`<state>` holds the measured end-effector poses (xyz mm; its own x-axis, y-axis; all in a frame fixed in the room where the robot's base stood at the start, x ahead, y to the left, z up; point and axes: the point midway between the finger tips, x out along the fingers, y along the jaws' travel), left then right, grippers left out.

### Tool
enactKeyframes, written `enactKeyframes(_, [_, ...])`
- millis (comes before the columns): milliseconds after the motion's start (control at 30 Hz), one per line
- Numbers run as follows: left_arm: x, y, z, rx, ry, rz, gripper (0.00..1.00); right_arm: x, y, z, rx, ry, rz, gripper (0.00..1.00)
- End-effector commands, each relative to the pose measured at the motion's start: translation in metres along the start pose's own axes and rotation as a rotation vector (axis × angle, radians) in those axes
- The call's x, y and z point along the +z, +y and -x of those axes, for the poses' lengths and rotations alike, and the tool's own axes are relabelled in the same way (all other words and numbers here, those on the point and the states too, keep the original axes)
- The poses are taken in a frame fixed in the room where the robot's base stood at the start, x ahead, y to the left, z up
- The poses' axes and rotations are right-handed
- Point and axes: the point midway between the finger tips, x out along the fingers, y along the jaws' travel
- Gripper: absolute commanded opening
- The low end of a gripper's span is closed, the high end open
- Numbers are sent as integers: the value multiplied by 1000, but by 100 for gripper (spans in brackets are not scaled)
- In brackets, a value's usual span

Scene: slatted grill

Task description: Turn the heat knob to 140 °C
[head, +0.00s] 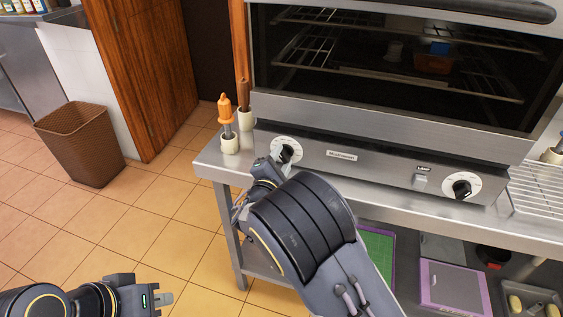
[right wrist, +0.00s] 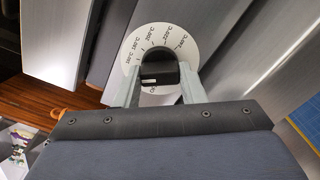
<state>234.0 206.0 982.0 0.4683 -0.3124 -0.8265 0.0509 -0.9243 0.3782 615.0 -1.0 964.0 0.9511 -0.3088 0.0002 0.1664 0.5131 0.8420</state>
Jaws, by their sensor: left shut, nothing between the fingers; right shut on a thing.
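The left heat knob (head: 286,152) is black on a white round dial, on the oven's front panel at its left end. In the right wrist view the knob (right wrist: 158,70) sits between the two fingers of my right gripper (right wrist: 160,84), which is shut on it. The dial (right wrist: 126,60) carries printed °C marks around the knob. They are small, and I cannot tell which mark the knob points to. In the head view my right gripper (head: 281,163) reaches the knob, partly hidden by its own wrist. My left gripper (head: 164,299) is shut and empty, low at the left, away from the oven.
A second knob (head: 462,188) and a lamp switch (head: 420,181) are further right on the panel. An orange-handled tool (head: 226,110) stands in a holder left of the oven. A brown basket (head: 80,145) stands on the floor. The tiled floor between is clear.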

Motion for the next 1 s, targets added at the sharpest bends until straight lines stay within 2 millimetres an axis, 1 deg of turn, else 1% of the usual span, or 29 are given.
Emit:
enactKeyframes(200, [2, -2, -3, 0, 0, 0, 0, -1, -1, 0, -1, 1, 125, 14])
enactKeyframes(400, [2, -2, -4, 0, 0, 0, 0, 0, -1, 0, -1, 1, 193, 14])
enactKeyframes(900, [2, -2, -4, 0, 0, 0, 0, 0, -1, 1, -2, 1, 217, 14])
enactKeyframes(933, [2, -2, -4, 0, 0, 0, 0, 0, -1, 1, -2, 1, 217, 38])
enactKeyframes(1000, [2, -2, -4, 0, 0, 0, 0, 0, -1, 0, -2, 1, 217, 47])
